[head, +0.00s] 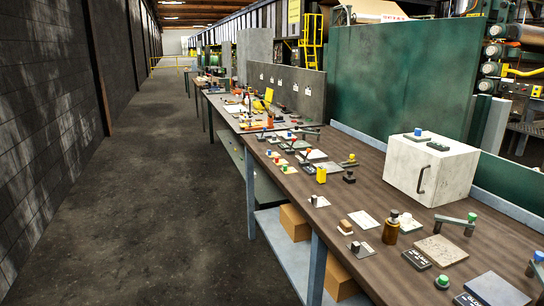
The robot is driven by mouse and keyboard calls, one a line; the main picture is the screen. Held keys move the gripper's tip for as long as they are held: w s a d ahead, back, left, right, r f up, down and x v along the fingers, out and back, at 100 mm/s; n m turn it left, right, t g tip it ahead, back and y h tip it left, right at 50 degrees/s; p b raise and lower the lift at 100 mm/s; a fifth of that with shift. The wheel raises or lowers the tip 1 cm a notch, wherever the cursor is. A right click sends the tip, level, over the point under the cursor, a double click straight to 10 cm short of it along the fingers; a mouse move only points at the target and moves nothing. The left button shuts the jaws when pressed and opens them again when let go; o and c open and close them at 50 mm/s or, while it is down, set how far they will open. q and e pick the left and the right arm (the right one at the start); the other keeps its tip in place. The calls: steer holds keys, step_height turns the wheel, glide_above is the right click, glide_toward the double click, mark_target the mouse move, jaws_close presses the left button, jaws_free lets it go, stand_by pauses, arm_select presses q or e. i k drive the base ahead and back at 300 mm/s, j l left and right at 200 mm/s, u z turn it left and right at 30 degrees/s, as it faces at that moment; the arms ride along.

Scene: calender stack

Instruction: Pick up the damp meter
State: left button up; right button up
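I cannot tell for sure which item is the damp meter; the items are small and their lettering is hard to read. A dark block with white lettering (417,259) lies near the front edge of the long brown workbench (345,200). Another dark lettered block (467,299) is at the bottom edge of the view. A small dark device with a blue knob (417,132) sits on top of a white cabinet (432,170). Neither of my grippers is in view.
A brown bottle (390,230), a speckled slab (441,250) and a grey bar with a green knob (455,224) stand nearby. Green panels (405,75) rise behind the bench. Brown boxes (294,222) are on the lower shelf. The concrete aisle (170,200) at left is clear.

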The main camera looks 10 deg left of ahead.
mark_target(321, 171)
steer(key=z, duration=0.5)
steer(key=i+j+z, duration=0.15)
steer(key=z, duration=0.15)
steer(key=i+j+z, duration=0.1)
steer(key=j+z, duration=0.25)
steer(key=i+j+z, duration=0.1)
steer(key=j+z, duration=0.2)
steer(key=i+j+z, duration=0.15)
steer(key=j, duration=0.75)
steer(key=i+j+z, duration=0.1)
steer(key=j, duration=0.85)
steer(key=i+j+z, duration=0.15)
steer(key=j, duration=0.75)
steer(key=k, duration=0.05)
